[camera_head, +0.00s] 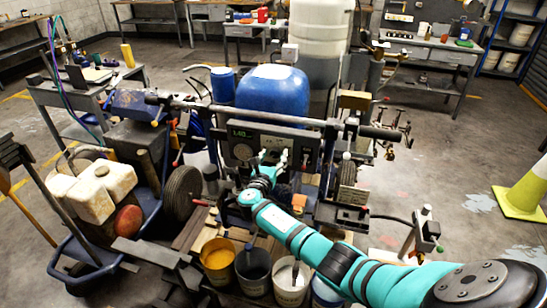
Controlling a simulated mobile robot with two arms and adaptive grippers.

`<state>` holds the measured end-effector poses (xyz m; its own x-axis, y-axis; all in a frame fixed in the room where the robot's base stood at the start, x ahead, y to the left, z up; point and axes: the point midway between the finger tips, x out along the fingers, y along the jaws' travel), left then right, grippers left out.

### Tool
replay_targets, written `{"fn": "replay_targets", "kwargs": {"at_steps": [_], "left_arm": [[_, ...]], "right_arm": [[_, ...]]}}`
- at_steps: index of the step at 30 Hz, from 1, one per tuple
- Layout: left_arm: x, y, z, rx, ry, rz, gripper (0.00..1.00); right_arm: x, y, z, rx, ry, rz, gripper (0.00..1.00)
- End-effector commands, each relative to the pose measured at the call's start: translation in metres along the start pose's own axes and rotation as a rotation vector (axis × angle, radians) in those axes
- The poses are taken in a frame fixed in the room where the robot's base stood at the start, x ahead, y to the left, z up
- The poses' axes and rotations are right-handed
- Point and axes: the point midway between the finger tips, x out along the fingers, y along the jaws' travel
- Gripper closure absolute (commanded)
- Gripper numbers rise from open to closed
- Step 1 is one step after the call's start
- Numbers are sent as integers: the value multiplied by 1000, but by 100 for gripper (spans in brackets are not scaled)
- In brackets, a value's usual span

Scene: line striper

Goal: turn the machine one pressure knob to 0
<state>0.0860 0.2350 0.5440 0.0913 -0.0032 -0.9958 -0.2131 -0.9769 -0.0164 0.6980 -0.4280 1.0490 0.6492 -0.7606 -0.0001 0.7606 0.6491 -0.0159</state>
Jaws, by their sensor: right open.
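The line striper machine stands in the middle of the head view, with a blue tank (272,90) on top. Its dark control panel (268,135) faces me below the handlebar (290,117) and carries a small lit green display (242,133). My teal right arm reaches in from the lower right. Whether the fingers touch anything is unclear. My left gripper is not in view.
Several paint buckets, including a yellow one (217,255), stand below my arm. A cart with white jugs (103,190) is at the left. A yellow-green cone (524,190) stands at the right. Workbenches line the back; the floor at right is mostly clear.

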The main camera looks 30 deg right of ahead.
Motion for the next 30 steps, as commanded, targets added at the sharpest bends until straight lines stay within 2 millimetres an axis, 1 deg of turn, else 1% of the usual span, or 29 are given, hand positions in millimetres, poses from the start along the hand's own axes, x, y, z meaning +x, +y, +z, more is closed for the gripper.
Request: {"fn": "replay_targets", "kwargs": {"at_steps": [5, 8, 11, 15, 18, 21, 25, 30], "left_arm": [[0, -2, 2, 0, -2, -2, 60], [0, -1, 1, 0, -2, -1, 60], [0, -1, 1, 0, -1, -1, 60], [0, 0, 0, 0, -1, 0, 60], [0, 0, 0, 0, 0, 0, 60], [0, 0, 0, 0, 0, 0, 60], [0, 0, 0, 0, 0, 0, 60], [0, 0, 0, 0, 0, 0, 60]], "right_arm": [[-5, 0, -1, 1, 0, 1, 45], [-16, 1, -1, 0, 1, 2, 45], [-33, 0, -1, 2, 2, 2, 45], [-66, 0, -2, 3, 3, 2, 45], [-86, 0, -2, 1, 3, 3, 45], [-102, 0, -1, 0, 2, 2, 45], [-115, 0, -1, 1, 1, 0, 45], [-120, 0, 0, 0, 1, 0, 45]]}}
